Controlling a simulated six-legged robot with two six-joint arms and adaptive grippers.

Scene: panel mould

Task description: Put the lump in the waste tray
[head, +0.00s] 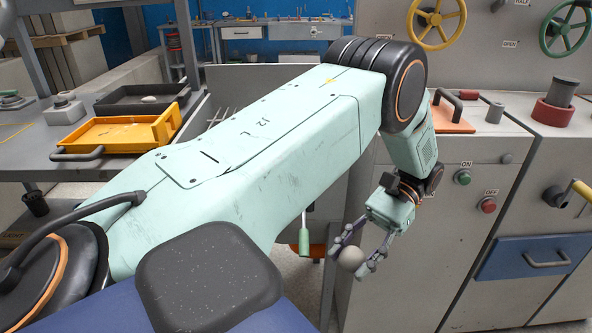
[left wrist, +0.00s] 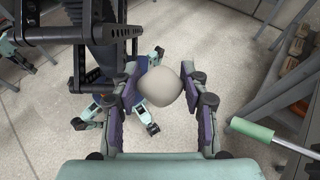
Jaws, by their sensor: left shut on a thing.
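A pale grey, roundish lump (head: 350,259) is held between the fingers of my left gripper (head: 356,254), in the air in front of the grey cabinet. In the left wrist view the lump (left wrist: 161,86) sits between the two fingertips, clear of the floor below. A dark tray (head: 118,108) stands on the bench at the left, with a small pale piece in it. A yellow tray (head: 112,134) with a dark handle stands in front of it. I cannot tell from looks which is the waste tray. My right gripper is not seen.
The cabinet at the right has a green button (head: 462,177), a red button (head: 488,205) and a blue drawer (head: 524,257). A green-handled lever (head: 304,240) hangs just left of my left gripper. It also shows in the left wrist view (left wrist: 250,129).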

